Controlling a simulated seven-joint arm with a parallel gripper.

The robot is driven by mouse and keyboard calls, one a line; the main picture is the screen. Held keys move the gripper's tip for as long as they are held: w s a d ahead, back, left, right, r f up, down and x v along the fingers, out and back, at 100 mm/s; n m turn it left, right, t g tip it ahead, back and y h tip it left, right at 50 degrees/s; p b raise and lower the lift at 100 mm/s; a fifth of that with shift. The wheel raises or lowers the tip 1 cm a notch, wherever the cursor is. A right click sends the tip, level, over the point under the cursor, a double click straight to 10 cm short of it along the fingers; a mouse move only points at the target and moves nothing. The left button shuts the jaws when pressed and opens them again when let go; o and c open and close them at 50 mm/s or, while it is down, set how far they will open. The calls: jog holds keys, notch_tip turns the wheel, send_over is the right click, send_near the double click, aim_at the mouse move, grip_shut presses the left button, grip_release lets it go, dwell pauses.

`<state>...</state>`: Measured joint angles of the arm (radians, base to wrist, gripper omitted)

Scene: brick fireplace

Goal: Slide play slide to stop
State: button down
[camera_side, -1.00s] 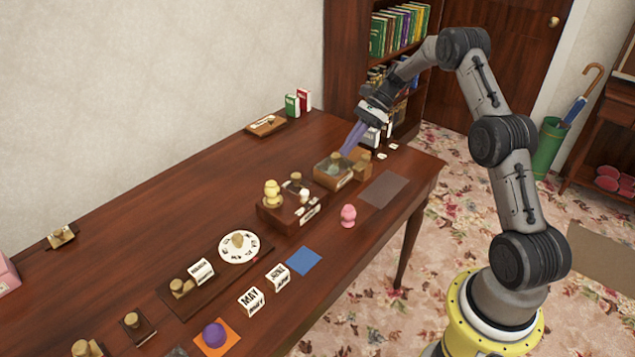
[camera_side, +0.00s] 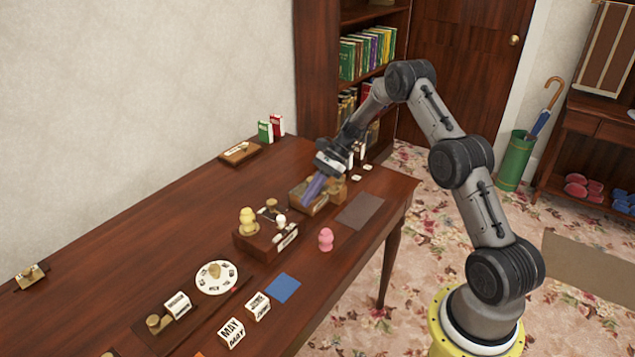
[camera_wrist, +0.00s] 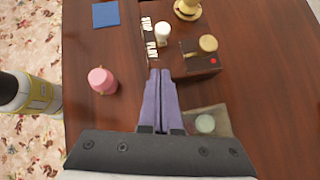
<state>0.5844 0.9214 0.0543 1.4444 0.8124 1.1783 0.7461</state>
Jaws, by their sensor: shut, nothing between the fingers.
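The play slide is a white knob (camera_side: 281,219) on a dark wooden box (camera_side: 262,240) at the middle of the table. In the wrist view the white knob (camera_wrist: 162,33) stands beside the white labels STOP (camera_wrist: 146,24) and PLAY (camera_wrist: 152,47). Its exact position along its track is hard to tell. My gripper (camera_side: 308,202) has purple fingers, shut and empty, to the right of the slide box in the side view. In the wrist view the fingertips (camera_wrist: 160,74) point toward the box, apart from the knob.
A pink figure (camera_side: 325,239) stands on the table nearby. A glass-topped box (camera_side: 331,196) lies beneath my gripper. A blue square (camera_side: 283,288) lies on the table.

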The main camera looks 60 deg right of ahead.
aim_at(283, 219)
jog(key=a, duration=0.2)
jog(key=w+a+f, duration=0.1)
jog(key=shift+a, duration=0.35)
jog(key=shift+w+a, duration=0.2)
jog(key=shift+a, duration=0.45)
jog(key=shift+a, duration=1.45)
jog(key=d, duration=0.2)
jog(key=s+d, duration=0.1)
jog(key=d, duration=0.1)
jog(key=shift+s+d, duration=0.1)
jog(key=shift+d, duration=0.25)
jog(key=v, duration=0.9)
jog(key=shift+d+r, duration=0.15)
jog(key=shift+r, duration=0.2)
